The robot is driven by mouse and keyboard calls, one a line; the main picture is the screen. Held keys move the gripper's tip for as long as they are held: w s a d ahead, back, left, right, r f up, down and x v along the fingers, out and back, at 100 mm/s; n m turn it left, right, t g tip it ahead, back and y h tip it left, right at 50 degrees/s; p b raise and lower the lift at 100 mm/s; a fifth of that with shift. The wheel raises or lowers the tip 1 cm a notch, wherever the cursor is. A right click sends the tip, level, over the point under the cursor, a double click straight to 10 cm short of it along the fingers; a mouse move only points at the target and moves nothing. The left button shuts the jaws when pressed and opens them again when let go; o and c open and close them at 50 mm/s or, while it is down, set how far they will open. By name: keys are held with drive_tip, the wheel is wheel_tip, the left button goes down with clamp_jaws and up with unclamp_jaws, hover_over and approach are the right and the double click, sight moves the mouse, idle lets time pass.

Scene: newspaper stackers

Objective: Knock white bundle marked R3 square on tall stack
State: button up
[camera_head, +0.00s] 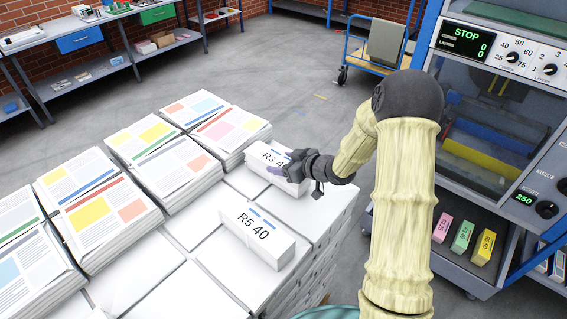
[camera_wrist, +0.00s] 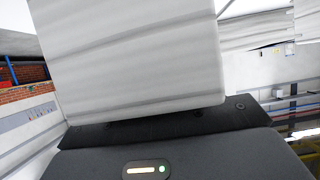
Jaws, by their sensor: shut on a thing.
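The white bundle marked R3 40 (camera_head: 266,155) sits on the tall stack (camera_head: 312,222) near its far right corner, its label partly hidden by my gripper. My gripper (camera_head: 296,167) is at the bundle's right end and is shut on it. In the wrist view a white layered paper block (camera_wrist: 130,60) fills the middle, close against the dark gripper body (camera_wrist: 160,145); the fingertips are hidden there. A second white bundle marked R5 40 (camera_head: 252,238) lies nearer on the same stack, apart from R3.
Printed newspaper piles (camera_head: 100,210) cover the stack's left side. A machine with a STOP display (camera_head: 470,40) stands at the right, with pink, green and yellow bundles (camera_head: 463,237) on its lower shelf. A blue trolley (camera_head: 370,60) stands behind. The floor between is clear.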

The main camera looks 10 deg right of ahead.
drive_tip(key=shift+w+a+r, duration=0.2)
drive_tip(key=shift+w+a, duration=0.8)
drive_tip(key=shift+a, duration=0.05)
idle(2.0)
drive_tip(key=shift+s+d, duration=0.1)
drive_tip(key=shift+d, duration=0.05)
drive_tip(key=shift+s+d, duration=1.1)
drive_tip(key=shift+r+p, duration=2.7)
drive_tip(key=shift+r, duration=0.25)
drive_tip(key=shift+s+a+f, duration=0.1)
